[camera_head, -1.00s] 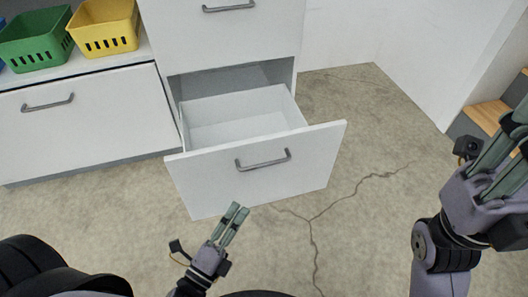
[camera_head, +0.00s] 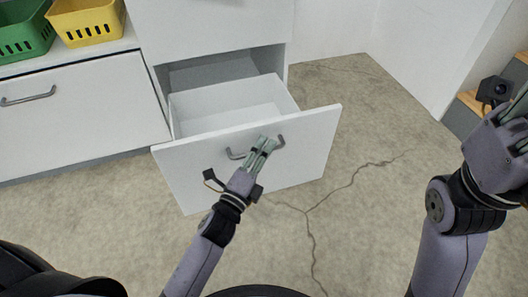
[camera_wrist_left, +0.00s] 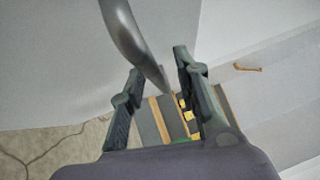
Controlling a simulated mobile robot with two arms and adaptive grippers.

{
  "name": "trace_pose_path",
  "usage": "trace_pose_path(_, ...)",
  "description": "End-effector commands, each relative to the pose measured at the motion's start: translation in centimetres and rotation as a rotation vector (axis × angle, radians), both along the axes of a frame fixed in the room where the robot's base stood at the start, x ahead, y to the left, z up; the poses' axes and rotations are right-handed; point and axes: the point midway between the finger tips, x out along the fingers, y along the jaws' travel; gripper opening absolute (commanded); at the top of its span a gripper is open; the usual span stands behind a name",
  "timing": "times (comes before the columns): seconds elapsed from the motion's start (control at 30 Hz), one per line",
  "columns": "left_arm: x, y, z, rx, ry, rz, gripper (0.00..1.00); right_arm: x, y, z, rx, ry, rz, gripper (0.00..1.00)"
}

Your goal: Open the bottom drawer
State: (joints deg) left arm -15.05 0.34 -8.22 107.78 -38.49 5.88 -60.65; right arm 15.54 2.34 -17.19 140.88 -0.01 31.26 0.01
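The bottom drawer (camera_head: 308,150) is white and stands pulled well out of its cabinet, its empty inside showing. Its grey bar handle (camera_head: 236,154) is on the drawer front, its middle partly hidden by my left gripper. My left gripper (camera_head: 267,142) is at this handle, coming from the front. In the left wrist view its two fingers (camera_wrist_left: 158,62) are apart, and the grey handle (camera_wrist_left: 126,28) runs down between them without clear contact on both sides. My right gripper (camera_head: 522,118) is at the right edge, far from the drawer and partly cut off.
A low white cabinet (camera_head: 85,110) with its own handle adjoins at left, bearing a yellow basket (camera_head: 88,27) and a green basket (camera_head: 22,38). The cracked concrete floor (camera_head: 350,215) right of the drawer is clear. Wooden-topped steps (camera_head: 470,103) stand at far right.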

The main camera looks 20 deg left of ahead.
Motion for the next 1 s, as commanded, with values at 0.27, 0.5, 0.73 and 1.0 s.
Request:
trace_pose_path(0.27,0.34,-0.06,0.03,0.000,0.002,0.000,0.30,-0.06,0.02,0.08,0.000,-0.003,0.000,0.30)
trace_pose_path(0.5,0.31,-0.05,0.02,0.000,0.001,0.000,0.17,-0.06,0.02,0.08,0.000,-0.003,0.000,0.30)
trace_pose_path(0.73,0.30,-0.05,0.01,0.000,0.001,0.001,0.02,-0.06,0.02,0.08,0.000,-0.003,0.000,0.30)
trace_pose_path(1.0,0.29,-0.04,-0.01,0.001,0.002,0.001,0.00,-0.05,0.01,0.07,0.000,-0.003,0.000,0.30)
